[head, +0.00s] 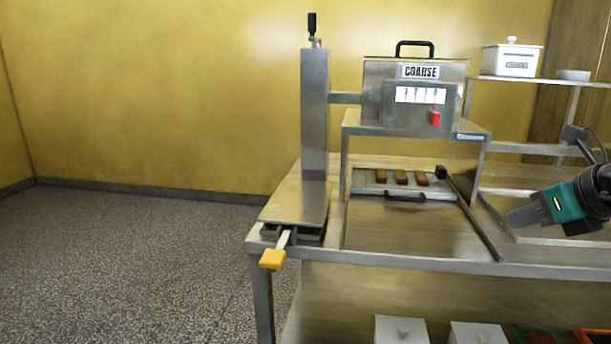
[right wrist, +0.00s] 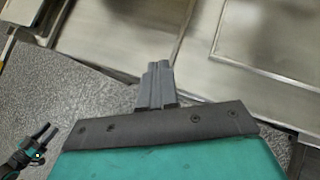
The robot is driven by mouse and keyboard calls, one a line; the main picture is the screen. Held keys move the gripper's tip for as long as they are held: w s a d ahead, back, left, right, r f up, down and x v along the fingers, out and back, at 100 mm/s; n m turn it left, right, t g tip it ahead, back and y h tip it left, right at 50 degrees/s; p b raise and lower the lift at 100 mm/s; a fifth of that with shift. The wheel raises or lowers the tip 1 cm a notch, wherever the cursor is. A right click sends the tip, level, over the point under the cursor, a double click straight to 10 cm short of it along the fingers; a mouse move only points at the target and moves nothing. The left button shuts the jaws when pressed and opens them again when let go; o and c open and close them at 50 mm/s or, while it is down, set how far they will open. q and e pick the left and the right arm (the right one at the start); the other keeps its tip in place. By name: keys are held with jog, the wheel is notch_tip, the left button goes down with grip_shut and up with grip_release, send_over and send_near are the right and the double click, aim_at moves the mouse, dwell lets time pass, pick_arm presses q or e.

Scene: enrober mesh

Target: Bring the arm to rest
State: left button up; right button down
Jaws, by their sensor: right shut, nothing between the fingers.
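My right gripper (head: 522,214) is at the right of the head view, above the right part of the steel bench (head: 400,256). In the right wrist view its two grey fingers (right wrist: 157,85) lie together, shut, with nothing between them. The fingers point toward the bench, and no object touches them that I can see. My left gripper is outside the head view. A small dark gripper at the lower left of the right wrist view (right wrist: 46,132) appears to be my left one, over the floor. It is too small there to tell its opening.
A column press with a yellow-handled lever (head: 273,259) is at left. A white lidded box (head: 511,60) is on the rear shelf. The left floor is clear.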

jog(key=s+a+f+m+t+y, duration=0.1)
jog(key=s+a+f+m+y, duration=0.2)
jog(key=a, duration=0.4)
jog(key=a+f+m+t+y, duration=0.1)
jog(key=a+f+m+y, duration=0.2)
jog(key=a+y, duration=0.3)
jog(key=s+a+f+m+t+y, duration=0.1)
jog(key=s+a+f+m+y, duration=0.2)
jog(key=a, duration=0.6)
jog(key=s+d+f+m+t+h, duration=0.25)
jog(key=f+m+h, duration=0.75)
jog(key=f+m, duration=0.85)
jog(key=s+a+f+m+g+h, duration=0.1)
jog(key=s+a+f+m+g, duration=0.35)
jog(key=s+f+m, duration=0.55)
pick_arm(q)
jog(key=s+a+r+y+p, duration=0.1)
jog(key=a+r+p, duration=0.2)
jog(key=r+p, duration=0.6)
jog(key=p, duration=0.5)
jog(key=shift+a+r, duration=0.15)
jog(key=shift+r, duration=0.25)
pick_arm(e)
jog(key=s+d+r+n+h, duration=0.1)
jog(key=d+r, duration=0.3)
jog(key=r, duration=0.8)
jog(key=shift+s+r, duration=0.25)
